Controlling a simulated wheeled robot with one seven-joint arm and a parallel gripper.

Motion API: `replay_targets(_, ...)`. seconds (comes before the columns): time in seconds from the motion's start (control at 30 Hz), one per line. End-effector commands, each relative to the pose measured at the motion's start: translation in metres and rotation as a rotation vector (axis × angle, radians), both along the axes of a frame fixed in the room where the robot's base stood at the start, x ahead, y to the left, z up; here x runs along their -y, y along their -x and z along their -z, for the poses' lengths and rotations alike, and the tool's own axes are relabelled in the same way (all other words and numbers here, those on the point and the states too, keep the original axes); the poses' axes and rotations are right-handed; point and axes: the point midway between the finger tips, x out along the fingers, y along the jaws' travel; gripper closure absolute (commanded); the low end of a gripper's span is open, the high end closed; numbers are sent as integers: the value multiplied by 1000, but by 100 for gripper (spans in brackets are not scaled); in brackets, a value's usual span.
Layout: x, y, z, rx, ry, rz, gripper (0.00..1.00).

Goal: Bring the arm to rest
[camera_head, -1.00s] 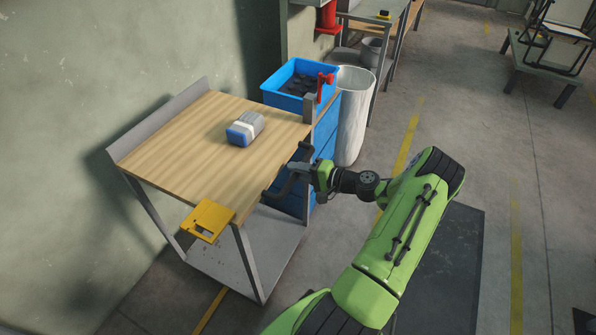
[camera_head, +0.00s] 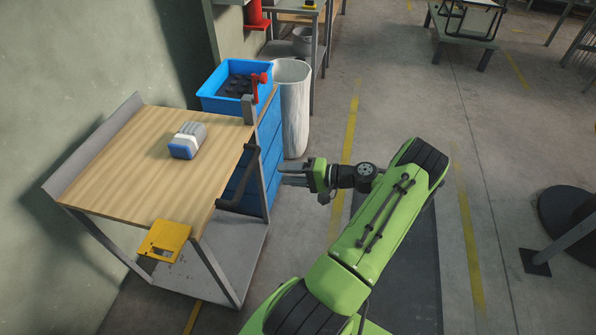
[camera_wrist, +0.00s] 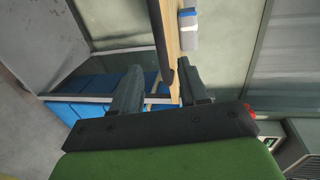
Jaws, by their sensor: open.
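My gripper (camera_head: 296,173) is open and empty. It is at the end of my green arm, off the right side of the wooden-topped workbench (camera_head: 118,160), with a gap to the bench in the head view. In the wrist view my gripper's two dark fingers (camera_wrist: 160,88) stand apart with nothing held between them. The bench's dark handle (camera_wrist: 163,45) shows beyond the fingers in that view.
A blue-and-white block (camera_head: 187,140) lies on the bench top. A yellow plate (camera_head: 165,240) hangs at its front corner. A blue crate (camera_head: 236,88) with dark parts and a whitish bin (camera_head: 292,105) stand behind. Floor to the right is mostly clear.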

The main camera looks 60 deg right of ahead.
Motion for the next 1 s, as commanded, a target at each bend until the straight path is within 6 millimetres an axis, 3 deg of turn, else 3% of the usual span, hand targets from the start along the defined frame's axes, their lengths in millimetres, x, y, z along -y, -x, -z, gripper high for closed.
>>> replay_targets(0.1,8,20,-5,1,0,2,56)
replay_targets(0.2,9,27,-6,1,-1,-1,56)
replay_targets(0.8,10,28,-6,1,-1,-1,56)
replay_targets(0.93,-3,11,-21,-55,41,-74,56)
replay_targets(1.0,-25,-11,-41,-143,106,-181,56)
